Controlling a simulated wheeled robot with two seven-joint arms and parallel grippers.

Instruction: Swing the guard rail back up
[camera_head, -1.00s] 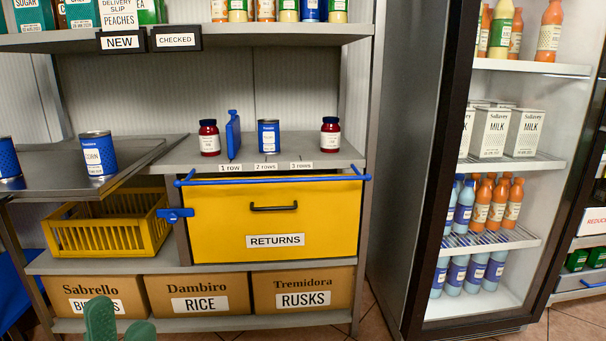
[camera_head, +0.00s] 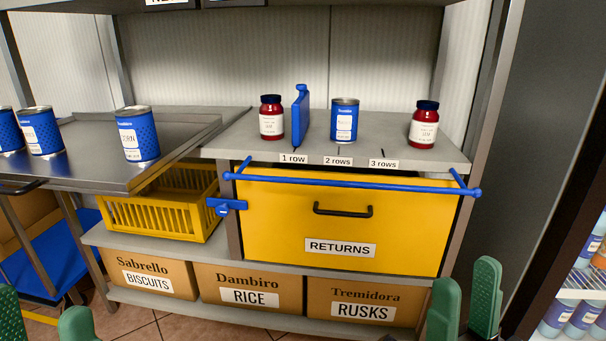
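The guard rail (camera_head: 350,184) is a thin blue bar with short end arms. It hangs lowered in front of the shelf's front edge, across the top of the yellow drawer front marked RETURNS (camera_head: 285,225). A blue latch-like piece (camera_head: 227,206) sits at the drawer's upper left. My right gripper (camera_head: 465,296) shows two green fingers at the bottom right, apart and empty, below the rail's right end. My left gripper (camera_head: 42,315) shows two green fingertips at the bottom left, apart with nothing seen between them. Neither touches the rail.
Two red jars (camera_head: 271,118) (camera_head: 424,125), a blue upright divider (camera_head: 300,115) and a blue can (camera_head: 344,120) stand on the grey shelf (camera_head: 235,140). Blue cans (camera_head: 137,133) stand on a metal counter at left. Below are a yellow crate (camera_head: 160,215) and cardboard boxes (camera_head: 246,287).

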